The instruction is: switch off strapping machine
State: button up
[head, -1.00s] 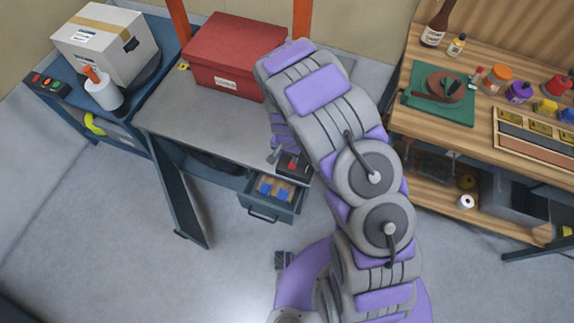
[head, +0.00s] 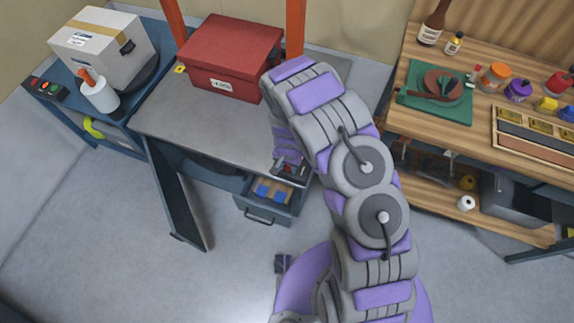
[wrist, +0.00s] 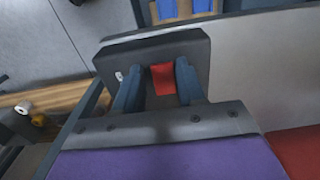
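The strapping machine (head: 190,118) is a grey-topped table with an orange-red upright frame, in the middle left of the head view. A dark switch box with a red switch sits at its front right edge. In the wrist view the box (wrist: 188,45) and its red switch (wrist: 163,78) are close ahead. My gripper (wrist: 158,88) is open, with its two blue-grey fingers on either side of the red switch. I cannot tell whether they touch the box. In the head view my arm hides part of the gripper and box.
A red box (head: 232,55) sits on the machine's table. An open drawer (head: 268,198) juts out below my gripper. A white carton (head: 100,50) stands on a turntable at left. A wooden workbench (head: 395,125) with bottles and jars is at right.

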jog(key=shift+d, duration=0.2)
jog(key=shift+c, duration=1.4)
jog(key=shift+a, duration=0.45)
grip_shut()
jog(key=shift+d, duration=0.15)
jog(key=shift+w+g, duration=0.2)
jog(key=shift+g, duration=0.4)
jog(key=shift+d+g+y, duration=0.1)
jog(key=shift+g+y, duration=0.4)
jog(key=shift+g, duration=0.3)
jog(key=shift+r, duration=0.1)
